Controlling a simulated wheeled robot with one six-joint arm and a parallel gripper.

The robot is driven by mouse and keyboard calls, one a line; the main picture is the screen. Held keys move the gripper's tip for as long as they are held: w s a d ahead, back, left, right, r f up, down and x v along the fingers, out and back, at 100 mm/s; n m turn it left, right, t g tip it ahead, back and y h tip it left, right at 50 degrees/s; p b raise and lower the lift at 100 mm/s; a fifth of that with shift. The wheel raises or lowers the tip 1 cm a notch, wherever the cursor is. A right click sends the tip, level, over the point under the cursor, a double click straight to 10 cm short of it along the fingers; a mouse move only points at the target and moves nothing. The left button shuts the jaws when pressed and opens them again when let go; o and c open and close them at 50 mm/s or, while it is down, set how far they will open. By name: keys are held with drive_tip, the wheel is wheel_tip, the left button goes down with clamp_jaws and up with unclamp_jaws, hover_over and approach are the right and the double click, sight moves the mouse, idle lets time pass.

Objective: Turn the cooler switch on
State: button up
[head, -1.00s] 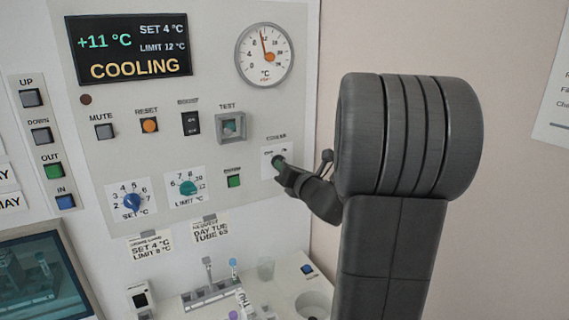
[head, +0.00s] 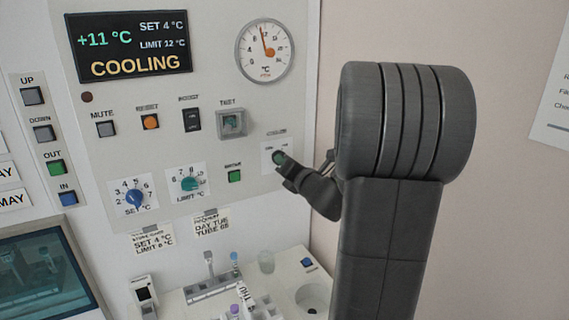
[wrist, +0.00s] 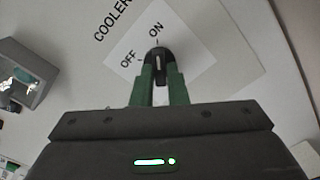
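The cooler switch (wrist: 157,58) is a dark round knob with a pale pointer line, on a white plate marked COOLER, OFF and ON. In the wrist view its line points up toward the ON mark, away from OFF at left. My gripper (wrist: 159,72) has its two green fingers on either side of the knob, apparently closed on it. In the head view my gripper (head: 282,162) reaches the panel at the switch and hides most of it. The display (head: 132,45) reads +11 °C and COOLING.
A covered TEST switch (head: 232,123) sits up and left of my gripper; its clear housing (wrist: 27,72) shows in the wrist view. A green button (head: 235,176) and the limit dial (head: 188,184) are left.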

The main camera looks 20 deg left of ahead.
drive_tip(key=o, duration=0.3)
drive_tip(key=shift+o, duration=0.2)
drive_tip(key=shift+d, duration=0.1)
drive_tip(key=b+v, duration=0.2)
drive_tip(key=v, duration=1.1)
drive_tip(key=shift+s+d, duration=0.25)
drive_tip(key=shift+s, duration=0.05)
drive_tip(key=shift+w+a, duration=0.1)
drive_tip(key=p+x, duration=0.2)
drive_tip(key=x, duration=1.1)
drive_tip(key=shift+w+a, duration=0.2)
drive_tip(key=shift+a, duration=0.05)
